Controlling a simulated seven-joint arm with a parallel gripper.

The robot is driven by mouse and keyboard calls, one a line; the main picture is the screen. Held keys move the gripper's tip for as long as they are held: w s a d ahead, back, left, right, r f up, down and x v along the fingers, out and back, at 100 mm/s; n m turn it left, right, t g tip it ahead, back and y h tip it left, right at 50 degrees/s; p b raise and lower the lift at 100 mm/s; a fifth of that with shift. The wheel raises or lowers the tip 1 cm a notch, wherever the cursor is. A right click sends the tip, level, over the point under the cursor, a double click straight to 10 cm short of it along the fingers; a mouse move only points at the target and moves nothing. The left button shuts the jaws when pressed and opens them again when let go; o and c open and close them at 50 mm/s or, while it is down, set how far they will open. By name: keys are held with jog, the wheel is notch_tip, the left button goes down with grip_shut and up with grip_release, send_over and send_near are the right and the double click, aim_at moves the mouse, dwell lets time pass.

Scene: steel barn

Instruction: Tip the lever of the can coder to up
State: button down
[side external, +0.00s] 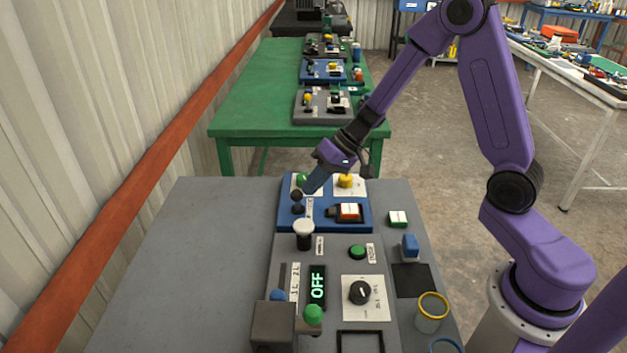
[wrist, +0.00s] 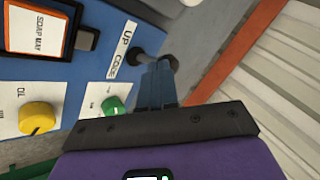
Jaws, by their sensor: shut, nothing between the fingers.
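The can coder appears to be the blue panel (side external: 290,222) on the grey table; its label in the wrist view (wrist: 122,50) reads "Up" and what looks like "CODE". Its dark lever (side external: 297,195) stands at the panel's left side, with a round black end. In the wrist view the lever (wrist: 170,62) is partly hidden behind my fingers. My gripper (side external: 308,190) is shut and empty. Its blue fingertips (wrist: 157,66) are right at the lever, overlapping it in view; I cannot tell whether they touch.
A grey panel (side external: 337,245) in front has a white-topped knob (side external: 303,228) close to the lever. The table's left side is bare.

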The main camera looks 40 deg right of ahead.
jog(key=shift+r, duration=0.15)
dwell(0.5)
jog(key=shift+r, duration=0.65)
jog(key=s+f+v, duration=0.1)
jog(key=s+v, duration=0.1)
jog(key=v, duration=1.1)
jog(key=s+a+f+n+g+h, duration=0.2)
jog(key=s+a+n+g, duration=0.35)
jog(key=s, duration=0.65)
jog(key=s+n+t+h, duration=0.2)
jog(key=s+n+h, duration=0.2)
jog(key=s, duration=0.9)
jog(key=f+n, duration=0.1)
jog(key=n, duration=0.2)
jog(key=shift+a, duration=0.15)
